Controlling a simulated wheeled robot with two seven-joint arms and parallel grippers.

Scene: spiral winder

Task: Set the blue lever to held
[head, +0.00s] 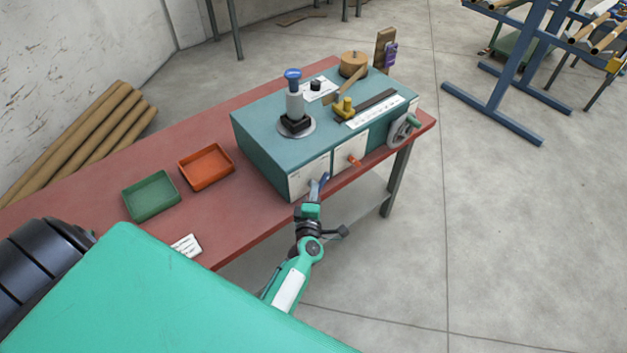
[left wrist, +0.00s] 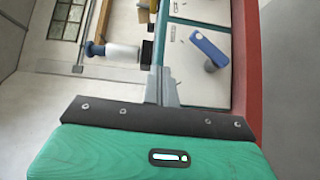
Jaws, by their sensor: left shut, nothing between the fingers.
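The blue lever (head: 323,182) is on a white plate (head: 301,181) at the left of the teal machine's front face. In the left wrist view the blue lever (left wrist: 208,48) lies slantwise over a grey pivot (left wrist: 210,66). My left gripper (head: 313,188) is in front of that plate, close beside the lever, and partly overlaps it in the head view. In the left wrist view its closed fingers (left wrist: 162,88) are empty and lie left of the lever, apart from it in the picture. I cannot tell whether they touch the machine. My right gripper is not in view.
The teal machine (head: 262,160) stands on a red table (head: 240,222). An orange lever (head: 354,161) is on the neighbouring plate, and a handwheel (head: 403,130) is at the right end. Orange (head: 207,167) and green (head: 150,195) trays lie at left. Floor in front is clear.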

